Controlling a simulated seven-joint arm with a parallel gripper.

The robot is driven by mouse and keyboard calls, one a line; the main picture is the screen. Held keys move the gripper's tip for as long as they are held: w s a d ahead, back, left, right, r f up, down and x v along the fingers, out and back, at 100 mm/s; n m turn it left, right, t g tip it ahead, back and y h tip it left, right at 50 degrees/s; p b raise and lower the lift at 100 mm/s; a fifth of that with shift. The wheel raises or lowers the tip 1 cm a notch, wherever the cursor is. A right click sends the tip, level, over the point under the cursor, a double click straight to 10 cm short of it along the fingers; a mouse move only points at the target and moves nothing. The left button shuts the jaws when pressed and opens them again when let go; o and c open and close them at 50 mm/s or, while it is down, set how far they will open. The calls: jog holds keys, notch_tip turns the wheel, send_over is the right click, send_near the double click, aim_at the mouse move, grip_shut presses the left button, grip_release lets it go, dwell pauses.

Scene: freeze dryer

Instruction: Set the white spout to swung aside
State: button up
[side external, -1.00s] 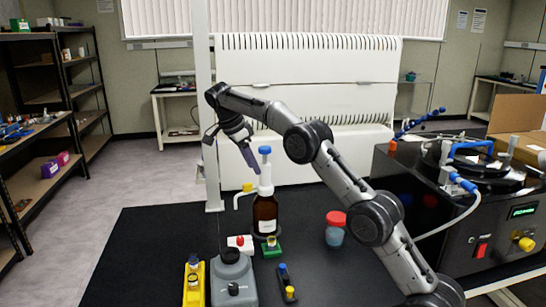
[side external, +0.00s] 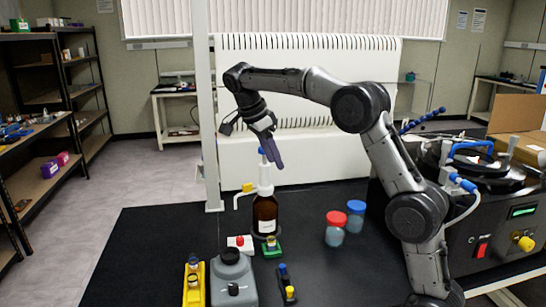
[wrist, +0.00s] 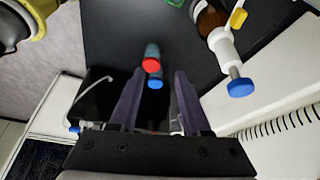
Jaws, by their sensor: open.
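The white spout (side external: 241,196) sticks out to the left from the white dispenser head (side external: 265,177) on a brown bottle (side external: 265,214), its tip bent down. A yellow piece (side external: 248,187) sits on it. My gripper (side external: 277,160) is open and empty, pointing down beside the head's blue top; contact cannot be told from this view. In the wrist view, my gripper (wrist: 158,78) shows dark fingers apart with no part of the bottle between them. The dispenser head (wrist: 222,46), yellow piece (wrist: 238,18) and blue top (wrist: 240,87) lie to the right of the fingers there.
A red-lidded jar (side external: 335,230) and a blue-lidded jar (side external: 355,217) stand right of the bottle. A grey container (side external: 233,280), yellow rack (side external: 193,285) and small blocks stand in front. A white post (side external: 206,120) rises behind left. The freeze dryer (side external: 490,225) is at right.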

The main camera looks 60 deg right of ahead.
aim_at(248, 188)
jog(key=shift+c, duration=0.8)
jog(key=shift+w, duration=0.25)
jog(key=shift+c, duration=1.2)
jog(key=w+f+t, duration=0.1)
jog(key=w+d+f+t, duration=0.1)
jog(key=w, duration=0.1)
jog(key=w+f+t+h, duration=0.1)
jog(key=w+t, duration=0.1)
jog(key=shift+d+f+m, duration=0.2)
jog(key=shift+d+m, duration=0.1)
grip_shut()
jog(key=s+a+f+t, duration=0.3)
jog(key=s+a+t, duration=0.1)
jog(key=s+t, duration=0.2)
jog(key=shift+n, duration=0.4)
jog(key=w+d+f, duration=0.1)
jog(key=w+f, duration=0.1)
jog(key=w, duration=0.1)
jog(key=w+d+f, duration=0.2)
jog(key=w, duration=0.2)
jog(key=w+d+f, duration=0.2)
jog(key=w, duration=0.1)
jog(key=shift+w+d+f, duration=0.1)
jog(key=shift+w+d, duration=0.05)
jog(key=shift+d, duration=0.1)
